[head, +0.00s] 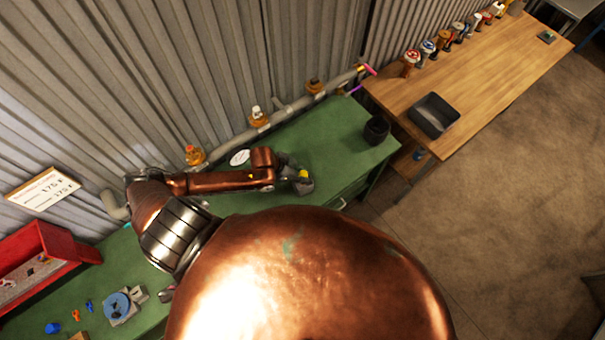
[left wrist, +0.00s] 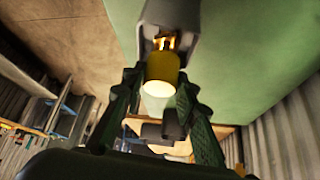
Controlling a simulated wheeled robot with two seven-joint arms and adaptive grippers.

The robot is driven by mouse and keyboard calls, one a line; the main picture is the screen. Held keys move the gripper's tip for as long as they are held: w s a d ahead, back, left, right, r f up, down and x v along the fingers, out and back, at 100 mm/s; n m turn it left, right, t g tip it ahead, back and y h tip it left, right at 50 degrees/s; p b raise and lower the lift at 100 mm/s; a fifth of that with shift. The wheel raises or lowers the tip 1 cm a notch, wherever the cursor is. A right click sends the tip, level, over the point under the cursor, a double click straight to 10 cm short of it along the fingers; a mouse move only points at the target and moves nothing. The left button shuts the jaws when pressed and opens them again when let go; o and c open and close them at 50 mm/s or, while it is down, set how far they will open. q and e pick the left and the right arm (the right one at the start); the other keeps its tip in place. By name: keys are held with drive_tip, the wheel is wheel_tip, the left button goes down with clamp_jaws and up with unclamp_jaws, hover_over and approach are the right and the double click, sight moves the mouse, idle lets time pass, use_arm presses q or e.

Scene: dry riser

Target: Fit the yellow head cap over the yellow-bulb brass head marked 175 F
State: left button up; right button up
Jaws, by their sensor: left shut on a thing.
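A small yellow cap (head: 303,175) is at the tip of my left gripper (head: 292,172), low over the green bench. In the left wrist view the yellow cap (left wrist: 161,72) sits between the dark fingers of my left gripper (left wrist: 160,92), which is shut on it. A grey block (left wrist: 170,20) with an opening is just beyond the cap, and an orange-brass part shows there; whether the cap touches it is unclear. Three brass heads stand on the grey wall pipe: one orange-topped (head: 195,154), one pale-topped (head: 257,115), one dark (head: 315,86). My right gripper is not in view.
A sign (head: 42,189) reading 175 F is at the left wall. A red box (head: 40,255), a blue round fixture (head: 118,305) and small coloured parts are at the left. A black cup (head: 377,129) stands on the green bench (head: 335,140); a dark tray (head: 433,115) is on the wooden table (head: 480,75).

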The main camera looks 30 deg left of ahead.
use_arm(q)
drive_tip(key=shift+f, duration=0.55)
drive_tip(key=o, duration=0.8)
drive_tip(key=v, duration=1.2)
